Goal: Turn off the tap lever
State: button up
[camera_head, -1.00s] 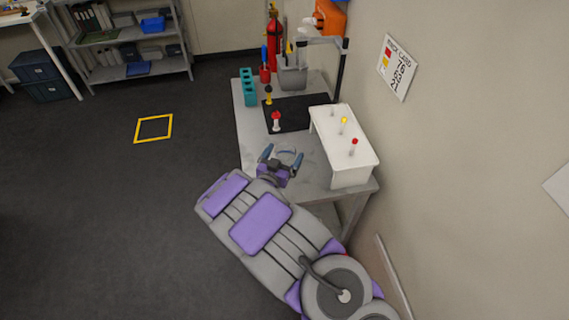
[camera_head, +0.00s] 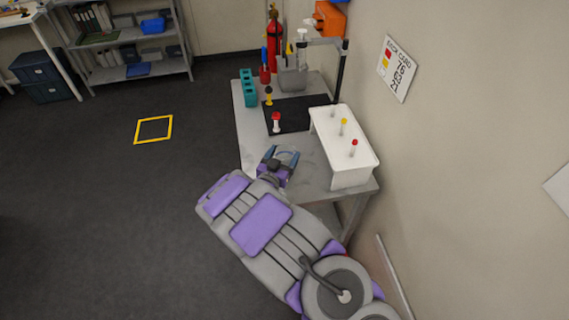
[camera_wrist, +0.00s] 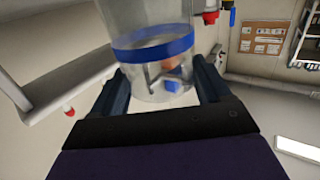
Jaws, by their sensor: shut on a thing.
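My gripper (camera_head: 282,155) is above the near end of the grey bench. Its dark blue fingers (camera_wrist: 163,88) are shut on a clear round vessel (camera_wrist: 158,70) with a blue band, which stands out beyond the fingertips. The vessel is only faintly visible in the head view (camera_head: 287,150). A black upright post with a grey cross arm (camera_head: 322,41) stands at the back of the bench; it may be the tap. I cannot make out a tap lever for certain.
A white stand (camera_head: 352,178) at the bench's right edge, near the wall, carries pegs topped white, yellow and red. A red-topped peg (camera_head: 276,122), a yellow-topped one (camera_head: 268,95) and a teal rack (camera_head: 248,88) stand farther back.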

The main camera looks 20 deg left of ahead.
jog(key=shift+c, duration=1)
jog(key=shift+r, duration=0.1)
jog(key=s+d+r+p, duration=0.1)
jog(key=s+d+r, duration=0.1)
jog(key=s, duration=0.5)
jog(key=s+d+r+p, duration=0.1)
jog(key=s+d+r, duration=0.1)
jog(key=s, duration=0.6)
jog(key=shift+s+d+r, duration=0.15)
jog(key=shift+d+r, duration=0.05)
jog(key=shift+r, duration=0.25)
jog(key=shift+s, duration=0.15)
